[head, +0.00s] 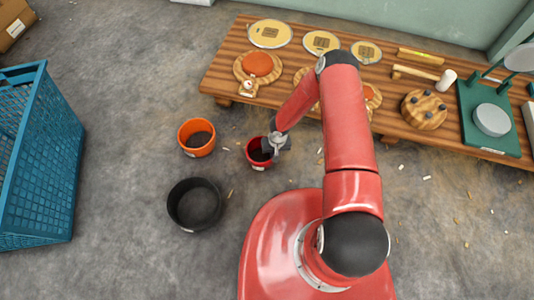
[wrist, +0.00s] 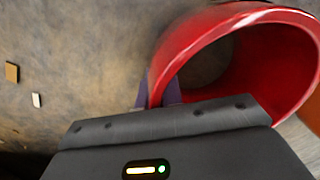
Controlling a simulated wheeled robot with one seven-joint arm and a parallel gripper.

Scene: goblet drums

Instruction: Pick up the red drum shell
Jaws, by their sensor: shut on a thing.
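The red drum shell (head: 257,153) is a small open red cup shape near the middle of the head view, close to the floor in front of the bench. In the wrist view the red drum shell (wrist: 215,42) fills the upper right, with its rim and dark inside showing. My gripper (head: 272,146) is at its right side in the head view. In the wrist view my gripper (wrist: 158,92) has its two fingers shut on the shell's wall at the rim. I cannot tell whether the shell touches the floor.
An orange shell (head: 196,138) and a wider black shell (head: 194,205) stand on the floor to the left. A blue crate (head: 35,160) is at the far left. A wooden bench (head: 225,72) with drum parts, a mallet and a green press (head: 487,115) runs behind. Small chips litter the floor.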

